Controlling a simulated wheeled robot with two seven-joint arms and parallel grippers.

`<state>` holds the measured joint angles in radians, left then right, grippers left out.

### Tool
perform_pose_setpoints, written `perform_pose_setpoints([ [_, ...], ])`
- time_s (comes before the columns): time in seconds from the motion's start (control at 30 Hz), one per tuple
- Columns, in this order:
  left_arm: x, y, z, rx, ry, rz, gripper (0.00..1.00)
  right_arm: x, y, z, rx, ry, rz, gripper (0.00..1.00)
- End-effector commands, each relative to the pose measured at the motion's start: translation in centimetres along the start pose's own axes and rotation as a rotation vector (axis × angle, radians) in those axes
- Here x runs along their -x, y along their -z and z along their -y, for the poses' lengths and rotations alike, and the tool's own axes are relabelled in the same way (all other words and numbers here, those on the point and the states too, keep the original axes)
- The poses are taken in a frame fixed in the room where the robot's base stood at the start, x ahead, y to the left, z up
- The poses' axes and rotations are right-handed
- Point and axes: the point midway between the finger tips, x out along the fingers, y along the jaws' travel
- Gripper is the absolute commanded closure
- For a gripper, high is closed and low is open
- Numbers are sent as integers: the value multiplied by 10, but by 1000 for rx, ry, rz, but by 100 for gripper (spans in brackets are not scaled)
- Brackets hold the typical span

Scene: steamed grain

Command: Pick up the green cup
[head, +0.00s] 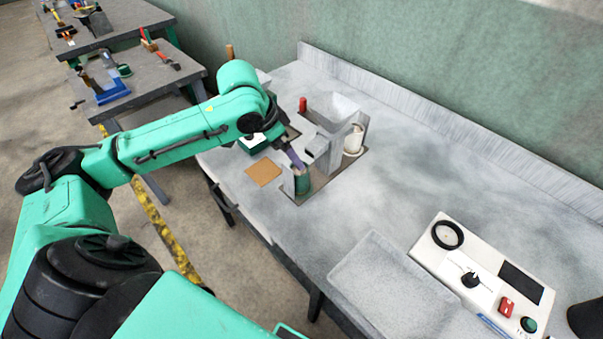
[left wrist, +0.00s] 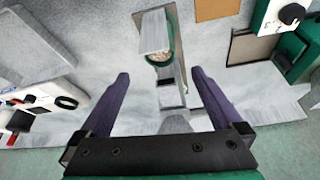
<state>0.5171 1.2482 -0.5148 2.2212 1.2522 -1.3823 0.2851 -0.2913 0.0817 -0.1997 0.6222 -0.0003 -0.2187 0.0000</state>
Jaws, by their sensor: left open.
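The green cup (head: 303,184) stands upright on a dark base plate at the near end of the grey machine on the table in the head view. In the left wrist view its green rim and pale contents (left wrist: 161,57) show under a grey spout. My left gripper (head: 296,160) is just above and beside the cup, pointing down at it. The cup lies ahead of the gap, and I cannot tell the exact distance. My right gripper is out of view.
The grey machine (head: 322,150) with a hopper stands close to the cup. A white cup (head: 353,143) is behind it. A brown square pad (head: 263,172) lies to the left. A white control box (head: 484,275) sits at the right front. The table's middle right is clear.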

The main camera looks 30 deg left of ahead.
Motion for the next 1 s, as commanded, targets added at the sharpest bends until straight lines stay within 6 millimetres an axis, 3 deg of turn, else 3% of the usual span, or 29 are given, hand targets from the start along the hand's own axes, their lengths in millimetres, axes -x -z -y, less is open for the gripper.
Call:
perform_pose_setpoints([
  [0.1, -28, 1, -1, 1, -4, 0, 0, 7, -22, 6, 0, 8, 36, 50],
  [0.2, -42, 0, -1, 1, -3, 0, 0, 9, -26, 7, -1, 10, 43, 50],
  [0.5, -91, -3, -1, 0, -1, -1, 0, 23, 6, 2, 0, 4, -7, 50],
  [0.73, -97, -4, 0, -1, 1, -2, 0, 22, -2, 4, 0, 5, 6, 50],
  [0.77, -97, -4, 0, -1, 1, -2, 8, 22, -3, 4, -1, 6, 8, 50],
  [0.9, -97, -4, 0, -1, 1, -2, 61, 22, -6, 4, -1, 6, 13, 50],
  [1.0, -96, -4, 0, -1, 1, -2, 94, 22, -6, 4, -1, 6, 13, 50],
])
